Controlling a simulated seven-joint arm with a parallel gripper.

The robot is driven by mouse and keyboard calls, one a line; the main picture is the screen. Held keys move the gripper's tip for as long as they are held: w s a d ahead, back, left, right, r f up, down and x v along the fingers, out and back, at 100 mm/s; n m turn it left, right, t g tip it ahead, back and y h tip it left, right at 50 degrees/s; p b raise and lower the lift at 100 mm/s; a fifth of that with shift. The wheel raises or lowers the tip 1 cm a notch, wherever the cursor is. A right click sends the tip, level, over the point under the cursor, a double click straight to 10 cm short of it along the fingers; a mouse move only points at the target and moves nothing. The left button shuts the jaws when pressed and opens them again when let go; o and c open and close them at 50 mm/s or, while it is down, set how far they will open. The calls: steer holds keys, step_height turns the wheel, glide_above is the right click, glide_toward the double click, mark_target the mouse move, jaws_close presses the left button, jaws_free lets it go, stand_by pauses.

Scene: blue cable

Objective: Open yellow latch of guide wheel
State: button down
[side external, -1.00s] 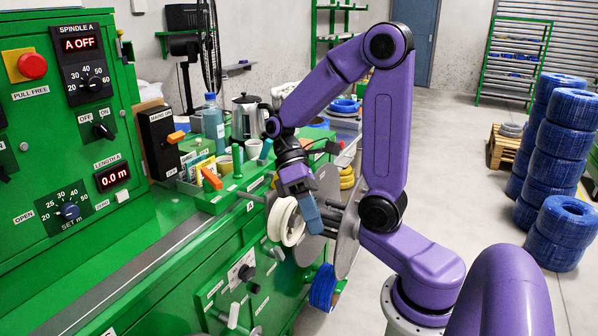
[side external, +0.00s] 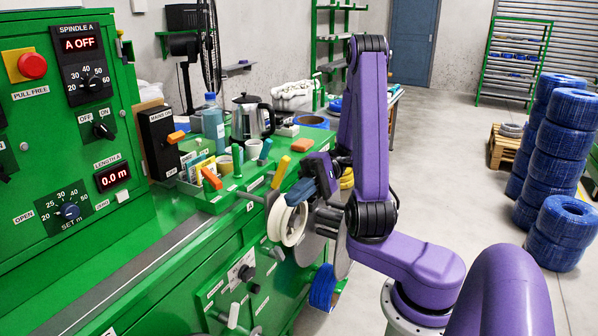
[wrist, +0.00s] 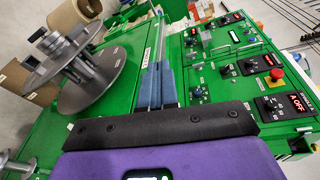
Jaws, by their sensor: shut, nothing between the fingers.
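A yellow-orange lever (side external: 281,172), which may be the latch, stands upright on a grey rod just behind a white wheel (side external: 287,222). I cannot tell if it is open or closed. The white wheel sits at the machine's front. My gripper (side external: 298,193) is just above and right of the white wheel, its blue fingers tilted down to the left. It appears close to the lever but apart from it. In the wrist view my gripper (wrist: 155,72) is shut and empty, pointing along the green machine top. I cannot pick out the latch there.
Grey reel flanges (wrist: 95,80) stand beside my gripper, in the wrist view at left. An orange handle (side external: 211,178), a kettle (side external: 250,117) and a blue bottle (side external: 212,124) crowd the green bench. Blue cable coils (side external: 566,125) stack at right.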

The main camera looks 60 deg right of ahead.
steer(key=s+d+r+m+t+h, duration=0.1)
steer(key=s+d+m+t+h, duration=0.2)
steer(key=d+m+t+h, duration=0.6)
steer(key=s+d+r+m+t+h, duration=0.1)
steer(key=s+d+m+t+h, duration=0.35)
steer(key=t+h, duration=0.5)
steer(key=t+y, duration=0.1)
steer(key=y, duration=0.1)
glide_toward(289, 163)
steer(key=x, duration=0.7)
steer(key=shift+f, duration=0.25)
steer(key=shift+w+r, duration=0.1)
steer(key=shift+w+r+g, duration=0.25)
steer(key=shift+g, duration=0.55)
steer(key=shift+w+r+g, duration=0.25)
steer(key=shift+r+g, duration=0.05)
steer(key=shift+g, duration=0.45)
steer(key=shift+w+r+g, duration=0.3)
steer(key=shift+w, duration=0.25)
